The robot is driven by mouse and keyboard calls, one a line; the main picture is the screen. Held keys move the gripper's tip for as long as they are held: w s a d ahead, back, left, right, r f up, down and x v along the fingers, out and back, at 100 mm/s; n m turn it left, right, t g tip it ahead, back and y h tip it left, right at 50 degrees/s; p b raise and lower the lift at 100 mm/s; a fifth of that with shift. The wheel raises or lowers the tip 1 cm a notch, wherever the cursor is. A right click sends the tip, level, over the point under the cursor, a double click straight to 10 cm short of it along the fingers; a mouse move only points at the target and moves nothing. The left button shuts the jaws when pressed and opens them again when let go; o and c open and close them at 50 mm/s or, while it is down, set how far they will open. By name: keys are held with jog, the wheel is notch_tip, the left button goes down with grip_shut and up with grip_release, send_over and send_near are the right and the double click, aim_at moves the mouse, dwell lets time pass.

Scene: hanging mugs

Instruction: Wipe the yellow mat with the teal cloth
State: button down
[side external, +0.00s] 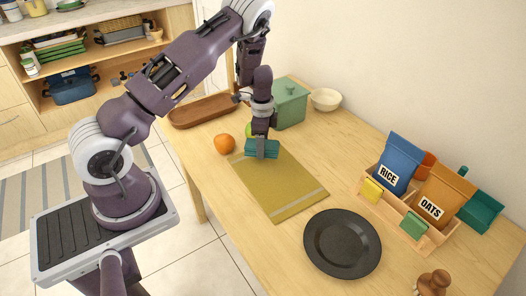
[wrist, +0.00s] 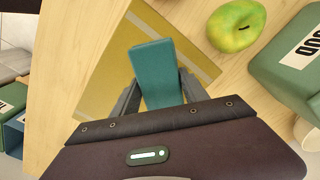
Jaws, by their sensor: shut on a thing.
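The yellow mat (side external: 275,187) lies flat on the wooden table, with a pale stripe near its end; it also shows in the wrist view (wrist: 105,85). My gripper (side external: 262,139) points down over the far end of the mat. It is shut on the teal cloth (side external: 262,150), a folded block that sticks out between the fingers in the wrist view (wrist: 153,62). The cloth is at the mat's far edge; I cannot tell whether it touches the mat. The gripper's fingers (wrist: 160,92) show on both sides of the cloth.
An orange (side external: 224,144) sits left of the mat. A black plate (side external: 342,243) lies near the mat's front end. A wooden rack (side external: 381,209) with rice and oats bags stands right.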

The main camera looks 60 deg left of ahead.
jog(key=shift+r, duration=2.25)
